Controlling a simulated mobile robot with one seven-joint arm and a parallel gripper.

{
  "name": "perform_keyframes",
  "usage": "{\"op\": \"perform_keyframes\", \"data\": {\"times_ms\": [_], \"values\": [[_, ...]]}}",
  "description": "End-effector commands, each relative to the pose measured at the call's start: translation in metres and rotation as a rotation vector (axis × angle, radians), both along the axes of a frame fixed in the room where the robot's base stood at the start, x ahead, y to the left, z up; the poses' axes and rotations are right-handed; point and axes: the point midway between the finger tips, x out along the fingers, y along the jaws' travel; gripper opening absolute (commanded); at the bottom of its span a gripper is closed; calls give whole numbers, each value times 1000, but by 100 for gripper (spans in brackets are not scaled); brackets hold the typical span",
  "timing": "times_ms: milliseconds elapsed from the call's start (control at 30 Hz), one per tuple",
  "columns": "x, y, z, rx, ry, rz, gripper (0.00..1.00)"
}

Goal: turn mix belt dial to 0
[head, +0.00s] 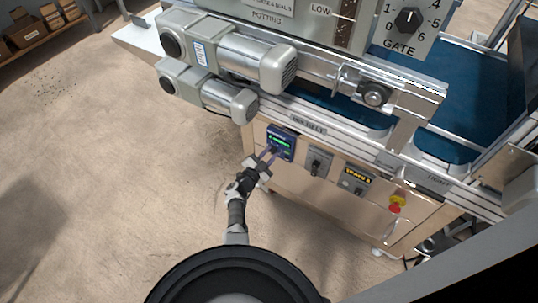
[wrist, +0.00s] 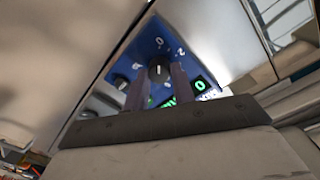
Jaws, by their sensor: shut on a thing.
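The blue control panel (head: 281,143) with a green display is on the front of the machine cabinet. In the wrist view the blue panel (wrist: 137,48) carries a black dial (wrist: 158,71) with a white pointer line and printed marks around it. A second dark dial (wrist: 122,83) is to its left. My gripper (head: 270,153) is at the panel, and in the wrist view its two fingers (wrist: 158,80) are on either side of the black dial, shut on it. The green display (wrist: 199,85) at the right shows what looks like a 0. The dial's name is hidden or too small to read.
A dark switch (head: 318,161) and a yellow-labelled unit (head: 357,180) sit to the right on the cabinet. Two grey motors (head: 222,60) jut out above the panel. The floor to the left is clear.

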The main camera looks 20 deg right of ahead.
Motion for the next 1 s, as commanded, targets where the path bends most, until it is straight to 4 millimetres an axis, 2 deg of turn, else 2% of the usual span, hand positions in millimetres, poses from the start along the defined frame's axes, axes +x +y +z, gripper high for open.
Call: {"op": "perform_keyframes", "data": {"times_ms": [400, 433, 567, 600, 867, 1000], "values": [[2, -1, 2, -6, 3, 0, 2], [2, -1, 2, -6, 2, 0, 28], [1, 0, 2, -5, 4, 0, 45], [1, 0, 2, -5, 4, 0, 47], [0, 0, 1, -5, 5, 1, 47], [-5, 9, 2, -6, 6, 4, 47]]}}
